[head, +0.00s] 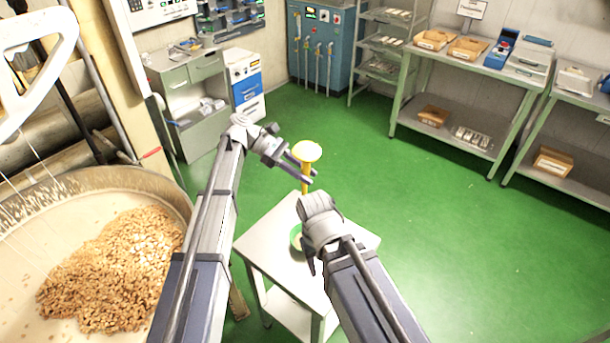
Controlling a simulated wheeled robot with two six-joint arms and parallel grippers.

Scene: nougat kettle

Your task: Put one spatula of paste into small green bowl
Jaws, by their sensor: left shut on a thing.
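My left gripper (304,172) is shut on a yellow spatula (306,151). The spatula is roughly upright, with its wide pale-yellow end on top and its handle passing down between the fingers. Whether paste lies on it I cannot tell. The small green bowl (295,236) stands on a small white table, below the spatula in the picture and partly hidden by my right arm. My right gripper (310,264) points down at the table beside the bowl; its fingers are mostly hidden. Paste with brown nut-like lumps (118,268) lies in the large kettle (150,182) at left.
The small white table (262,246) stands between my arms. A pale mixer frame (35,48) rises over the kettle. A grey cabinet (190,100), a blue machine (318,45) and workbenches (450,85) line the back. Green floor is clear at right.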

